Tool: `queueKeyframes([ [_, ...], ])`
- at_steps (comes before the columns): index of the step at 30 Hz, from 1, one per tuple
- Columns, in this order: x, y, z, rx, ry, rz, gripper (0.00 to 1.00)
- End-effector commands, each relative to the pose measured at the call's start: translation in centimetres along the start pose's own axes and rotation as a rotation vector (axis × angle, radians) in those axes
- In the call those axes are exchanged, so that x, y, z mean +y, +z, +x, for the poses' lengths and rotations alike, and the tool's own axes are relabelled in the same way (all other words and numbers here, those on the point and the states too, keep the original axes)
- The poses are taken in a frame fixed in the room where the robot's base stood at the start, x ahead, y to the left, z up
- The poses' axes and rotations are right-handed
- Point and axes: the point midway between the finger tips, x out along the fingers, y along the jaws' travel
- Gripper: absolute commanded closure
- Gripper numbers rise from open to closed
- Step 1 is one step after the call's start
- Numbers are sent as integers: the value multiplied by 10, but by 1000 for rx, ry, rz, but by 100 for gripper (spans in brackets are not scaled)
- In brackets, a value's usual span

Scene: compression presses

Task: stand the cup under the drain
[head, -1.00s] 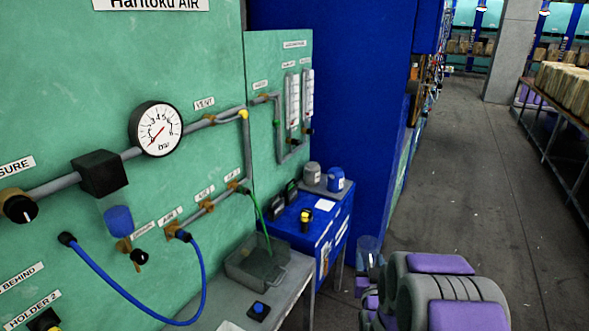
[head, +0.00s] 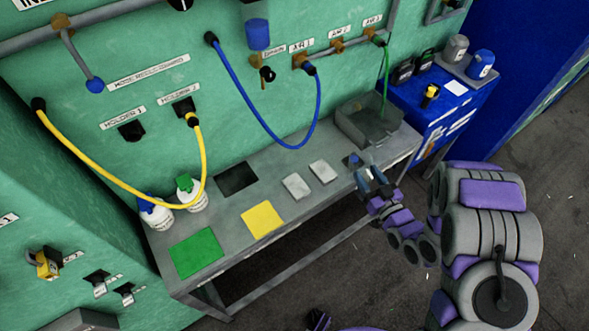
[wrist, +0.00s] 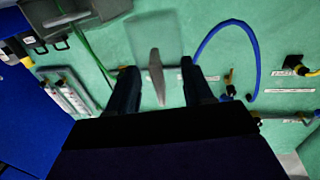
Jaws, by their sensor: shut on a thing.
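The see-through cup (wrist: 155,32) shows in the wrist view, between and beyond the fingers of my gripper (wrist: 157,78). A grey strip, perhaps its handle, stands between the fingertips. My gripper is shut on the cup. In the head view my gripper (head: 372,177) is at the front edge of the bench, and the cup is too faint there to make out clearly. The drain (head: 267,75), a small brass outlet with a black knob, hangs below the blue bowl (head: 257,33) on the green panel, up and left of my gripper. The drain also shows in the wrist view (wrist: 229,86).
The grey bench (head: 290,215) carries green, yellow, black and pale squares, with two bottles (head: 187,192) at its left end. A grey tray (head: 362,128) stands at its right end. A blue hose (head: 250,110) loops near the drain, and a yellow hose (head: 85,168) hangs left.

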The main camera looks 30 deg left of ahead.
Motion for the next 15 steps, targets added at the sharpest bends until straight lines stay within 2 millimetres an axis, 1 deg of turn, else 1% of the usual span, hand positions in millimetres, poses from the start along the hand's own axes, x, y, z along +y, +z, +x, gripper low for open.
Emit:
queueKeyframes([
  [1,-16,7,0,0,-48,2,93],
  [3,-37,13,-1,-1,-107,1,93],
  [7,-60,20,-4,-2,-176,1,93],
  [9,-66,22,-3,-2,-195,0,93],
  [11,-68,23,1,1,-203,0,93],
  [14,-61,25,17,3,-205,-2,93],
  [15,-57,25,26,5,-205,-5,93],
])
